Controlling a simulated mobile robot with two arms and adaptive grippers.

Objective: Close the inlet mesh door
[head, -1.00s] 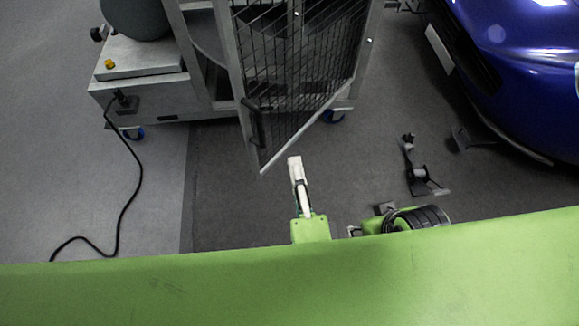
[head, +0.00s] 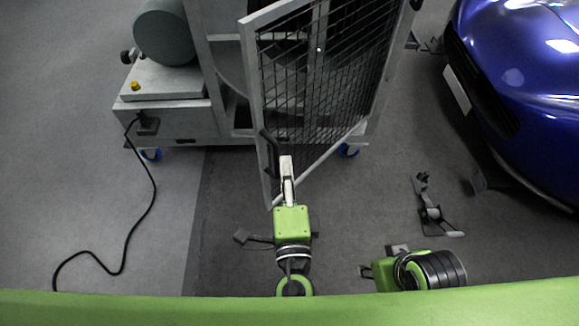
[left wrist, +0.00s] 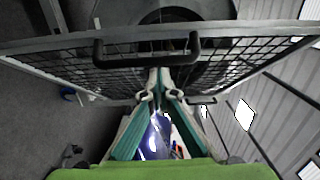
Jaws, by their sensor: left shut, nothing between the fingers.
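The inlet mesh door (head: 325,60) stands swung open from the grey machine frame, toward me. It has a pale metal frame and dark wire mesh. Its black bar handle (head: 269,152) is on the near upright; it also shows in the left wrist view (left wrist: 146,60). My left gripper (head: 286,160) is shut and empty, just right of the handle in the head view. In the left wrist view its fingertips (left wrist: 159,76) are below the handle bar, close to the mesh; I cannot tell whether they touch. My right arm's green wrist shows at lower right, its fingers hidden.
The grey machine (head: 175,115) stands on blue castors, with a dark cylinder (head: 163,30) on top. A black cable (head: 153,190) trails across the floor at left. A blue car (head: 530,90) is at right. A dark stand (head: 436,215) is on the floor between.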

